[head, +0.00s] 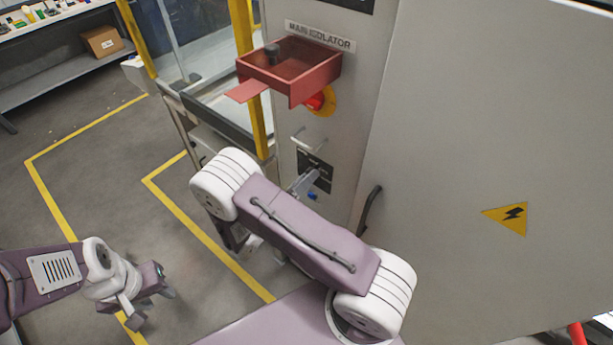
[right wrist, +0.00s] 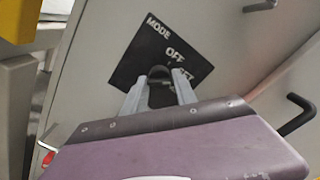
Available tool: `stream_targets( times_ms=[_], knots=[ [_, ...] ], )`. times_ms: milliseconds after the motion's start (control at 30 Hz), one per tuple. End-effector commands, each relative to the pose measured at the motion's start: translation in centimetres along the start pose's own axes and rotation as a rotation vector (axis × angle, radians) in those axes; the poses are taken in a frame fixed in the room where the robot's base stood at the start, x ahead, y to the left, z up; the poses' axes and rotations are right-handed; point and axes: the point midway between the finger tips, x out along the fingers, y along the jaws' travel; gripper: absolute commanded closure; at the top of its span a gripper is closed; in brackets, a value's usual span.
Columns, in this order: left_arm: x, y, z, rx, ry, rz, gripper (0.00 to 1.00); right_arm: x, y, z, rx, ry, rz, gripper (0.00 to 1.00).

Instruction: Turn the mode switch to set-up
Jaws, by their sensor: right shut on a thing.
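The mode switch plate (right wrist: 150,48) is a black panel on the grey cabinet, tilted in the right wrist view. It reads MODE, OFF and a partly hidden word that looks like SET. It also shows in the head view (head: 318,165), partly behind my right arm. The dark switch knob (right wrist: 160,73) sits between the fingertips of my right gripper (right wrist: 159,84), which is shut on it. I cannot tell which mark the knob points at. My left gripper (head: 152,304) hangs low over the floor at the left, fingers apart and empty, far from the switch.
Above the switch, a red tray (head: 304,87) juts from the cabinet under the MAIN ISOLATOR label (head: 320,36), with a red knob (head: 319,101) below it. A pale handle (head: 308,141) sits above the plate. A black door handle (head: 371,207) stands to the right.

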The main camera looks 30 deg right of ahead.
Motion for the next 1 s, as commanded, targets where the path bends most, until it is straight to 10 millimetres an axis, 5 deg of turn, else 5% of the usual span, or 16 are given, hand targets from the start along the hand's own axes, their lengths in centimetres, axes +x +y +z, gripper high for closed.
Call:
stream_targets(
  times_ms=[433, 467, 500, 833, 1000],
  knots=[
    [-0.1, 0.0, 0.0, 0.000, 0.000, 0.000, 0.64, 0.0, 0.0, 0.1, -0.008, -0.003, 0.000, 1.00],
    [-0.1, 0.0, 0.0, 0.000, 0.000, 0.000, 0.64, 0.0, 0.0, 0.1, -0.007, -0.002, 0.000, 0.58],
    [-0.1, 0.0, 0.0, 0.000, 0.000, 0.000, 0.64, 0.0, 0.0, 0.1, -0.007, -0.002, 0.000, 0.48],
    [0.0, 0.0, 0.0, 0.000, 0.000, 0.000, 0.64, -0.3, 0.1, 0.0, -0.007, -0.002, 0.001, 0.48],
    [1.0, 0.0, 0.1, 0.000, 0.000, 0.000, 0.64, -3.3, 0.3, 0.0, -0.004, -0.006, 0.004, 0.48]
  ],
)
